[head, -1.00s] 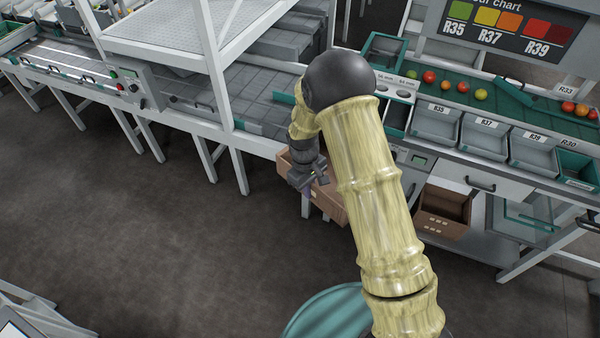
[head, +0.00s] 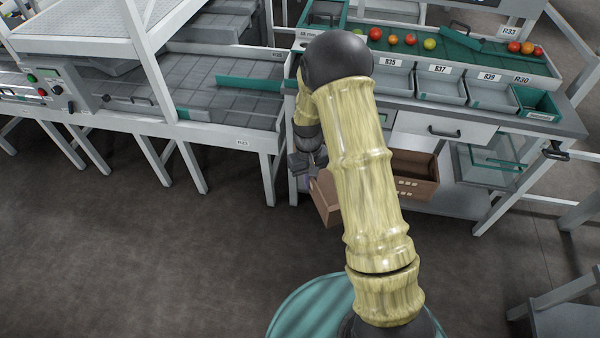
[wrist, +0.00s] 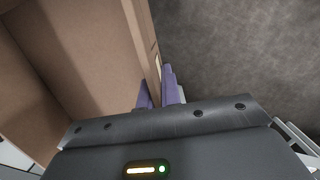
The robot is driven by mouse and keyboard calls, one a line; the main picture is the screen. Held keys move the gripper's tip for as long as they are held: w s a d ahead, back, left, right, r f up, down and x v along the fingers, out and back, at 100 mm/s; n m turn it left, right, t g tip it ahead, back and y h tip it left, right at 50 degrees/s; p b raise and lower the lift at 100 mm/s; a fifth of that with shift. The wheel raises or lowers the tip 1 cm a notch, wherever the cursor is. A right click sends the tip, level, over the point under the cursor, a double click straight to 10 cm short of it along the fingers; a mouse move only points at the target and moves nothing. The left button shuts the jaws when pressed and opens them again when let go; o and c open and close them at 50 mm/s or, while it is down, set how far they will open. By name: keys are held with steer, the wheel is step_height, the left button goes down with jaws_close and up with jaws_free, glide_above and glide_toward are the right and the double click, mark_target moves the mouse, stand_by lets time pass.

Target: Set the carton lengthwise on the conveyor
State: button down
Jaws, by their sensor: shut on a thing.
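The brown cardboard carton (head: 326,196) hangs from my gripper in the head view, low in front of the bench and partly hidden by my arm. The wrist view shows its open, empty-looking inside (wrist: 75,65). My gripper (wrist: 158,90) is shut on one carton wall, with a purple finger on each side of it. In the head view my gripper (head: 316,172) is small and partly hidden. The conveyor (head: 225,108) is a grey tiled bed, left of and higher than the carton, with a teal guide bar (head: 250,83) on it.
A bench (head: 570,122) with grey bins and several tomatoes stands right of the conveyor. Another brown carton (head: 415,180) sits on its lower shelf. A white frame post (head: 148,68) rises at the conveyor's front edge. The floor (head: 150,260) in front is clear.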

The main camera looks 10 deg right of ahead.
steer(key=shift+s+d+m+p, duration=0.15)
steer(key=shift+d+m+p, duration=0.55)
steer(key=shift+d, duration=0.4)
steer(key=shift+d+r+p, duration=0.2)
steer(key=shift+r+p, duration=0.05)
steer(key=shift+p, duration=0.05)
steer(key=p, duration=0.1)
steer(key=r+p, duration=0.2)
steer(key=shift+s+d+m, duration=0.25)
steer(key=shift+d+m, duration=0.15)
step_height(320, 180, up, 11)
steer(key=s+p, duration=0.1)
steer(key=p, duration=1.5)
steer(key=shift+s+d+f, duration=0.15)
steer(key=shift+s+d, duration=0.05)
steer(key=shift+s, duration=0.05)
